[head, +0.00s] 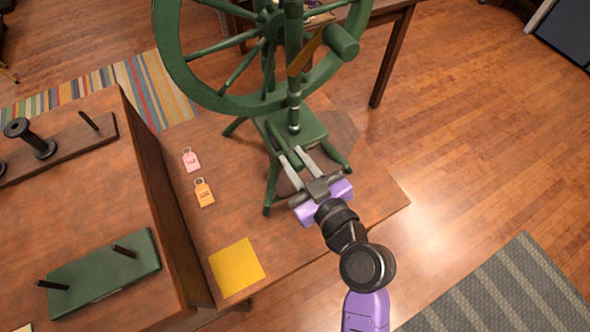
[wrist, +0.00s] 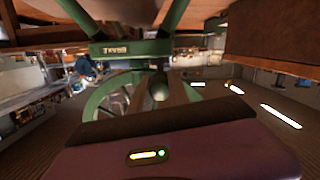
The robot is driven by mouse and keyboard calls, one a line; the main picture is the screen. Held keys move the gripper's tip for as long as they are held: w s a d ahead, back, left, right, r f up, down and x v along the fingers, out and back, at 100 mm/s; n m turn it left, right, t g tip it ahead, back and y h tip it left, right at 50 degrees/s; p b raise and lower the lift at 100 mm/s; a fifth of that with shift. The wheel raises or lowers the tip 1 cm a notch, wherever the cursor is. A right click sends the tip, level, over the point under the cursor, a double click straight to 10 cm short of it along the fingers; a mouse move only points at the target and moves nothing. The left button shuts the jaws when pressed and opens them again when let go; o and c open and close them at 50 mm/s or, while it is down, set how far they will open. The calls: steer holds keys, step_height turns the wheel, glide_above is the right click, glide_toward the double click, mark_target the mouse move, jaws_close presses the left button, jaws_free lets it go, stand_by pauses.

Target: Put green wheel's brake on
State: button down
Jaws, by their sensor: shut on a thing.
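The green spinning wheel (head: 166,50) stands on the low wooden table, its large spoked wheel upright at the top of the head view. Its green base (head: 308,128) rests on splayed legs. My gripper (head: 296,157) is at the near edge of this base, its fingers on either side of a short green brake lever. The rounded lever end (wrist: 159,88) shows between the fingers in the wrist view. A plate with lettering (wrist: 122,48), too blurred to read surely, shows on the green frame there. The contact itself is partly hidden.
A pink tag (head: 191,160), an orange tag (head: 204,193) and a yellow square (head: 237,267) lie on the low table (head: 225,222) left of my gripper. A raised wooden surface (head: 85,210) with peg racks stands farther left.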

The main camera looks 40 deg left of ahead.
steer(key=shift+f+t+y+b, duration=0.5)
steer(key=shift+f+y+b, duration=0.75)
steer(key=shift+b, duration=5.25)
steer(key=b, duration=0.4)
steer(key=shift+f+y, duration=0.1)
steer(key=shift+y, duration=0.25)
steer(key=shift+b, duration=0.5)
steer(key=c, duration=1.2)
jaws_free()
steer(key=shift+c, duration=0.2)
steer(key=v, duration=0.7)
steer(key=shift+d, duration=0.35)
